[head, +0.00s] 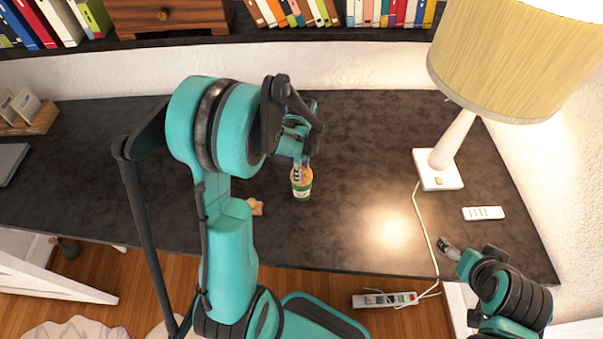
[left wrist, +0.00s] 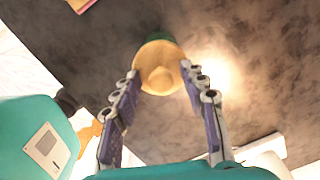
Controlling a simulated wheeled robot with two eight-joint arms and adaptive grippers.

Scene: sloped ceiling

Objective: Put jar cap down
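The tan jar cap (head: 306,174) is at the top of a small jar (head: 302,193) with a green label, near the middle of the dark desk. In the left wrist view the round cap (left wrist: 160,68) lies between my left gripper's fingertips (left wrist: 161,72), which meet its two sides. The jar's green edge (left wrist: 168,38) shows behind it. I cannot tell whether the cap still touches the jar. My left gripper (head: 298,170) is over the jar. My right gripper (head: 448,250) is away from the jar, by the desk's front right edge; its opening does not show.
A small red and yellow object (head: 256,207) lies left of the jar. A lamp (head: 438,170) and a white remote (head: 483,213) are to the right, with a cord crossing the desk. The dark desk (head: 370,150) is clear between jar and lamp. A laptop (head: 12,160) is far left.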

